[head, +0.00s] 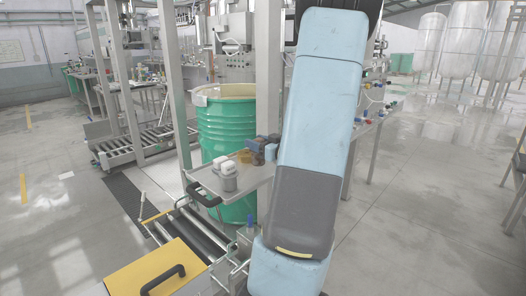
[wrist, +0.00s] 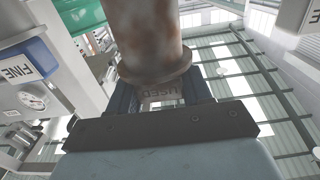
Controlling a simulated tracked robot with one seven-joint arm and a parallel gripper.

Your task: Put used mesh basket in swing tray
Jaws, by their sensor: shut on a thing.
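In the wrist view my gripper (wrist: 162,93) is shut on the used mesh basket (wrist: 146,38), a grey cylinder with brown stains and a wider rim at its lower end. A tag reading USED shows between the fingers. The head view shows a grey tray with a black handle (head: 247,186), likely the swing tray, beside the green drum. White containers (head: 224,174), an amber item (head: 245,156) and a blue-grey item stand on it.
A housing labelled FINE (wrist: 22,72) with a gauge (wrist: 33,101) is close on the left in the wrist view. In the head view, the green drum (head: 228,125) stands behind the tray, a roller conveyor (head: 190,230) in front, and a steel post (head: 268,80) nearby. The right floor is clear.

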